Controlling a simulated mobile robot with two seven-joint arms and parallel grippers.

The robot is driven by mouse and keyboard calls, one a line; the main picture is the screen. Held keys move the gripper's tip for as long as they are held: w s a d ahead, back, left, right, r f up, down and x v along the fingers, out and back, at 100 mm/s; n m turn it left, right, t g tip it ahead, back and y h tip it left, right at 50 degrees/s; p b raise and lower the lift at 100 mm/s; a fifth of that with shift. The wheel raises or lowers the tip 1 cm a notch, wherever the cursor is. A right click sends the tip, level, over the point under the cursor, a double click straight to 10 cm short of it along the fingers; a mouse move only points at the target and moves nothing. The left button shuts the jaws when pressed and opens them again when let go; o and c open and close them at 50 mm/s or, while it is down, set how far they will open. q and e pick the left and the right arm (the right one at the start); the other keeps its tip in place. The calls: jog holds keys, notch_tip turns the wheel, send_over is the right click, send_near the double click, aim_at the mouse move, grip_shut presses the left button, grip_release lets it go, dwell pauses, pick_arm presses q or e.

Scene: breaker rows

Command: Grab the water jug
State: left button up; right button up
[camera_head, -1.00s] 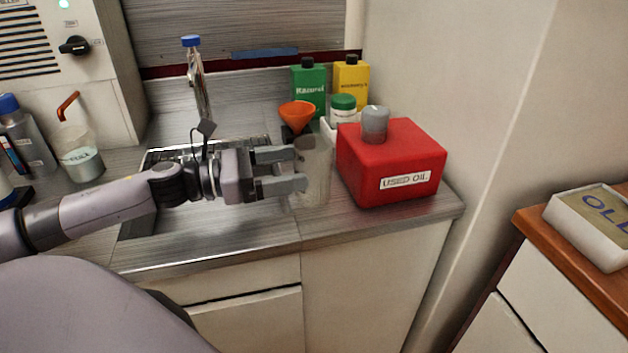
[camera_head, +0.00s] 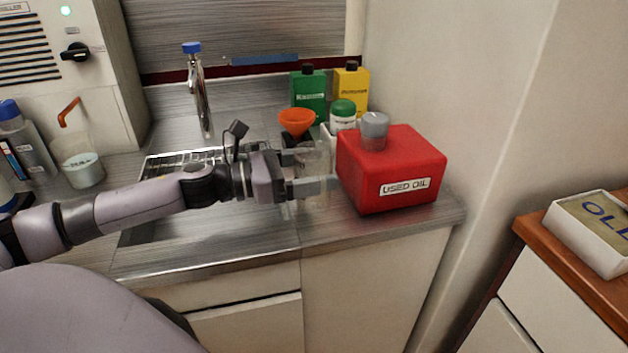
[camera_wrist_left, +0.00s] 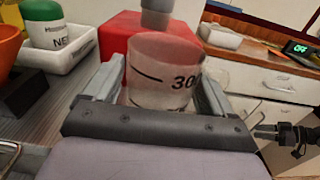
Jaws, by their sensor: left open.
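A clear jug (camera_head: 313,157) with dark measuring marks stands on the counter at the sink's right end, just left of the red used-oil can. It also shows in the left wrist view (camera_wrist_left: 160,75), with a "30" mark on its side. My left gripper (camera_head: 316,187) is open, level with the jug, its fingers pointing right. In the left wrist view the two fingers lie on either side of the jug; I cannot tell whether they touch it. A dark mechanical part at the right edge of that view may be my right gripper; its jaws are unclear.
The red can (camera_head: 390,165) stands close beyond the fingertips. An orange funnel (camera_head: 297,121), a green-capped white bottle (camera_head: 343,112), a green bottle (camera_head: 309,92) and a yellow bottle (camera_head: 352,88) stand behind. A beaker (camera_head: 80,162) of pale liquid stands left of the sink (camera_head: 180,222).

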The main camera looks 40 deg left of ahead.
pick_arm(q)
jog(key=shift+w+d, duration=0.45)
jog(key=shift+w, duration=0.05)
pick_arm(e)
jog(key=shift+d, duration=0.1)
pick_arm(q)
jog(key=c, duration=1.5)
jog(key=shift+o, duration=0.2)
pick_arm(e)
jog(key=shift+d+r, duration=0.1)
pick_arm(q)
jog(key=shift+r, duration=0.2)
notch_tip(320, 180, up, 20)
jog(key=p, duration=0.7)
jog(key=shift+f, duration=0.15)
pick_arm(e)
jog(key=shift+s+d+r, duration=0.15)
jog(key=shift+r, duration=0.65)
jog(key=shift+s+d+r, duration=0.1)
jog(key=shift+r, duration=0.75)
jog(key=shift+s+d+r, duration=0.15)
jog(key=shift+r, duration=0.65)
